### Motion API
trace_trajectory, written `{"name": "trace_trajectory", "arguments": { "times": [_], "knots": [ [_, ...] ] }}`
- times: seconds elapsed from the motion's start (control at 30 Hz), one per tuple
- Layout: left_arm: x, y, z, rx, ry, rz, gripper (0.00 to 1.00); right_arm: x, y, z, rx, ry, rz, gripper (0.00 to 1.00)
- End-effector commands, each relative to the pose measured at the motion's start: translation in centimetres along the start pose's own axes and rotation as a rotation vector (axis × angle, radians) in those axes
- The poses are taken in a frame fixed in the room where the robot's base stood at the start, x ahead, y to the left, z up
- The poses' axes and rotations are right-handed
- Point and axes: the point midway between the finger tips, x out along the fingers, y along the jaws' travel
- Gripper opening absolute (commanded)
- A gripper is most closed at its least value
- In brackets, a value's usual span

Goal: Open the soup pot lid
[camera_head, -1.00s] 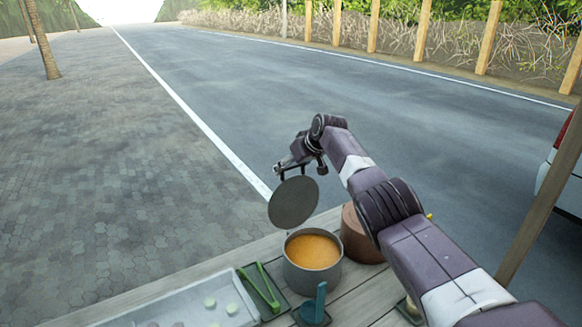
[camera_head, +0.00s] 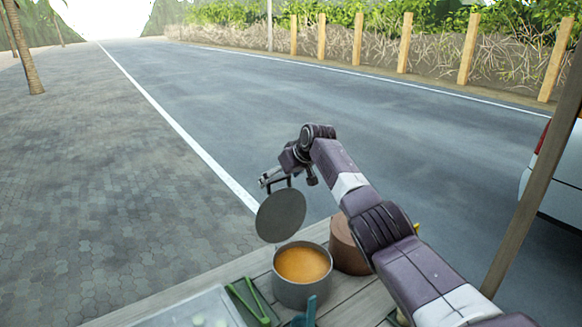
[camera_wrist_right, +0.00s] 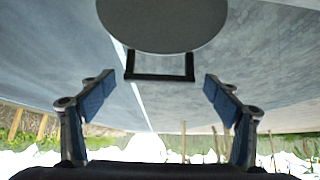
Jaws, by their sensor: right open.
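The soup pot (camera_head: 302,290) is a grey cylinder on the wooden table, open at the top with orange soup (camera_head: 302,263) inside. Its round grey lid (camera_head: 281,216) stands steeply tilted above the back left of the rim. I cannot tell whether its lower edge touches the pot. My right gripper (camera_head: 272,180) is at the lid's upper edge, on its far side. In the right wrist view the gripper (camera_wrist_right: 160,85) is open. The lid (camera_wrist_right: 165,22) and its dark bar handle (camera_wrist_right: 160,77) lie ahead, the handle between the fingers with gaps on both sides. My left gripper is out of view.
A brown pot (camera_head: 348,247) stands right of the soup pot, close to my right arm. Green tongs (camera_head: 250,303), a teal utensil (camera_head: 310,312) and a pale tray (camera_head: 190,312) are at the front left. A wooden post (camera_head: 525,205) rises at the right. Open road lies beyond the table.

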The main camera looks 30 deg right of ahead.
Motion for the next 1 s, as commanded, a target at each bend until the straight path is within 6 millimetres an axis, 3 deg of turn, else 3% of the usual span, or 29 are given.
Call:
{"name": "trace_trajectory", "arguments": {
  "times": [0.7,1.0],
  "knots": [
    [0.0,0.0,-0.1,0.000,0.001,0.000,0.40,-9.0,0.0,0.0,-0.002,0.002,0.003,0.83],
    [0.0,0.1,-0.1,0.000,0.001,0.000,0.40,-10.3,-0.1,0.1,-0.001,-0.001,0.001,0.83]
  ]
}}
